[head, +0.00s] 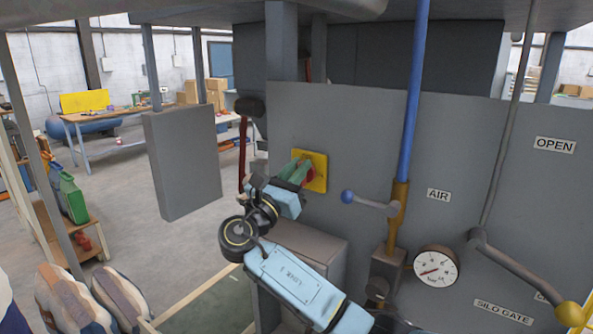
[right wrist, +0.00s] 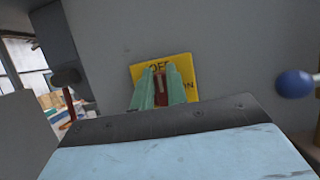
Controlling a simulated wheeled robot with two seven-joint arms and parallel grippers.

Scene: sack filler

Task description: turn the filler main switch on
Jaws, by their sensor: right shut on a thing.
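The main switch is a red knob (head: 310,174) on a yellow plate (head: 320,172) fixed to the grey panel. In the right wrist view the yellow plate (right wrist: 183,68) reads OFF at the top and ON at the right. My right gripper (head: 299,170) is at the plate, its green fingers shut on the red knob. In the right wrist view the knob (right wrist: 159,84) shows between the fingers (right wrist: 161,88), with a pale mark pointing up toward OFF. The fingers hide part of the knob. My left gripper is not in view.
Right of the switch are a blue-ended air lever (head: 372,202), a blue pipe (head: 416,90), a pressure gauge (head: 436,266) and the yellow-ended silo gate lever (head: 520,271). A grey box (head: 308,247) stands below. An open grey door (head: 184,160) is at the left.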

